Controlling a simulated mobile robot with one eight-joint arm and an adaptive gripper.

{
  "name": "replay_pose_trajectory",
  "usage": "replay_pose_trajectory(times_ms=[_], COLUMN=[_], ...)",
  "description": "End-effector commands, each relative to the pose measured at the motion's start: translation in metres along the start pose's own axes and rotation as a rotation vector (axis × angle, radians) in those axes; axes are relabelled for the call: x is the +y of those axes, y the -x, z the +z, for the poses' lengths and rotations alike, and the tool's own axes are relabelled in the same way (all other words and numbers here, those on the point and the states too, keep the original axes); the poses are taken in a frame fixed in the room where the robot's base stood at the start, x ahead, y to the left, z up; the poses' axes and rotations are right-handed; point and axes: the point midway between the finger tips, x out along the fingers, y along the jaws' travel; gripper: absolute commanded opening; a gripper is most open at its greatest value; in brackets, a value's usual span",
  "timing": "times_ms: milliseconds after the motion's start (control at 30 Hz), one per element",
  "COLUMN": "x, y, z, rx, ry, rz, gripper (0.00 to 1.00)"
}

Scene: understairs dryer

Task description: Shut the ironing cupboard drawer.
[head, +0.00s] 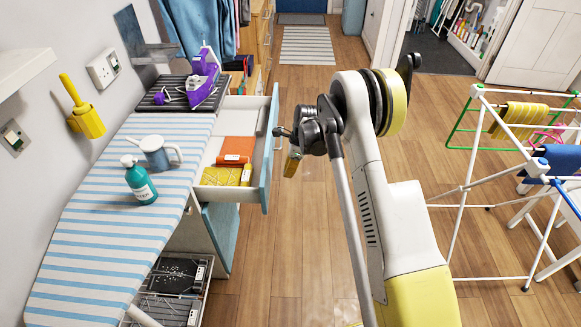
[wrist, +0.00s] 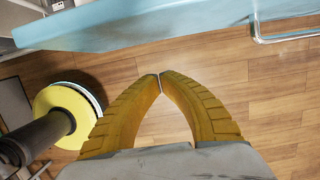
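The ironing cupboard drawer (head: 263,170) stands pulled out to the right under the striped board, with its light blue front outward. Orange and yellow folded cloths lie inside. The blue front also runs across the top of the wrist view (wrist: 150,27), with a metal bar handle (wrist: 285,38) at its right. My gripper (head: 290,166) is just to the right of the drawer front in the head view. In the wrist view its yellow fingers (wrist: 159,74) meet at the tips with nothing between them. The tips appear apart from the drawer front.
The striped ironing board (head: 85,235) holds a green bottle (head: 141,182), a jug (head: 158,153) and, farther back, a purple iron (head: 203,80). A wire rack (head: 175,285) is below. A drying rack (head: 470,190) stands at the right. Wooden floor is clear between.

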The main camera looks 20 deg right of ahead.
Motion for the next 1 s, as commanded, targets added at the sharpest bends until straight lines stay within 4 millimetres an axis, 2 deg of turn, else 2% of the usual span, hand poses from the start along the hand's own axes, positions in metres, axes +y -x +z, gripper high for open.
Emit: replay_pose_trajectory(times_ms=[33,100,200,400,867,1000], x=[0.000,0.000,0.000,0.000,0.000,0.000], y=[-0.015,-0.028,-0.029,-0.031,-0.030,-0.032], z=[-0.001,-0.001,0.018,0.036,0.040,0.048], rx=[0.000,0.000,0.000,0.000,0.000,0.000], ry=[0.001,0.001,0.003,0.001,0.001,0.002], rz=[0.000,0.000,0.000,-0.001,-0.001,-0.001], gripper=[0.00,0.00,0.00,0.00,0.00,0.00])
